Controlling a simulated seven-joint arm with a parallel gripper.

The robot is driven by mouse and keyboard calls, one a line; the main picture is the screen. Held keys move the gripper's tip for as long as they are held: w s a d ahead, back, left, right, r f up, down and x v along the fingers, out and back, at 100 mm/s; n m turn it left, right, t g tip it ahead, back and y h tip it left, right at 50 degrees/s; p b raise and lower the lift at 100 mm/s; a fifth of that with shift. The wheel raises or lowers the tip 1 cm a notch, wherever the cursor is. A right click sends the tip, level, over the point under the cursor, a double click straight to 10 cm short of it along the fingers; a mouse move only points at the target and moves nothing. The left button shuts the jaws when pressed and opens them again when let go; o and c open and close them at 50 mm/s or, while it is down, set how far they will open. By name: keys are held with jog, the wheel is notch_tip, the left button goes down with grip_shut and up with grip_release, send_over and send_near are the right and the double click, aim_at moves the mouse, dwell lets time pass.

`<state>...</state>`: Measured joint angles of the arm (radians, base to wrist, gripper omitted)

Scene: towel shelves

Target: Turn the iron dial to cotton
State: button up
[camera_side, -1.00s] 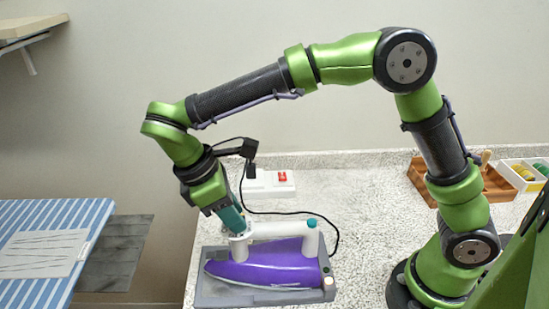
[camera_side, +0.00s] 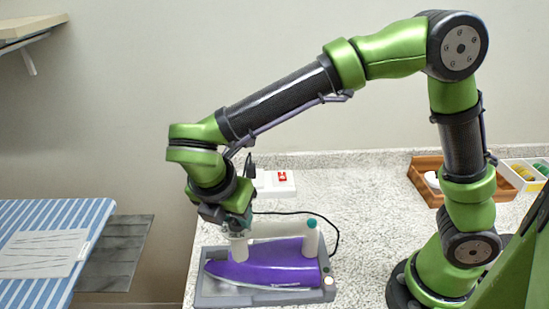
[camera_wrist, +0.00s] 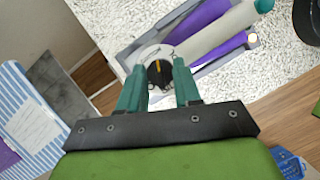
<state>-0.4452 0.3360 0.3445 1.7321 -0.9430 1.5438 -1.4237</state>
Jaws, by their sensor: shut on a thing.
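The purple iron (camera_side: 262,268) lies in a grey tray (camera_side: 232,297) on the speckled counter, with its white handle (camera_side: 280,229) on top. In the wrist view the iron's purple body (camera_wrist: 205,22) shows beyond my gripper. The dial (camera_wrist: 160,74) is dark with a yellow pointer mark, set in a pale round plate with small markings too small to read. My gripper (camera_wrist: 160,88) has its teal fingers on either side of the dial and is shut on it. In the side view my gripper (camera_side: 238,225) is over the front end of the handle, hiding the dial.
A white box with a red switch (camera_side: 282,177) stands behind the iron, and a black cord (camera_side: 325,222) runs from there to it. A striped ironing board (camera_side: 50,225) is at the left. A wooden tray (camera_side: 425,185) is at the back right. The counter's middle is clear.

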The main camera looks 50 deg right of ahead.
jog(key=n, duration=0.2)
jog(key=n+t, duration=0.1)
jog(key=n, duration=0.1)
jog(key=shift+s+d+n+t+y, duration=0.1)
jog(key=shift+n+t+y, duration=0.2)
jog(key=shift+y, duration=0.1)
dwell(0.4)
jog(key=o, duration=1)
jog(key=shift+o, duration=0.2)
jog(key=v, duration=1.7)
jog(key=shift+d, duration=0.2)
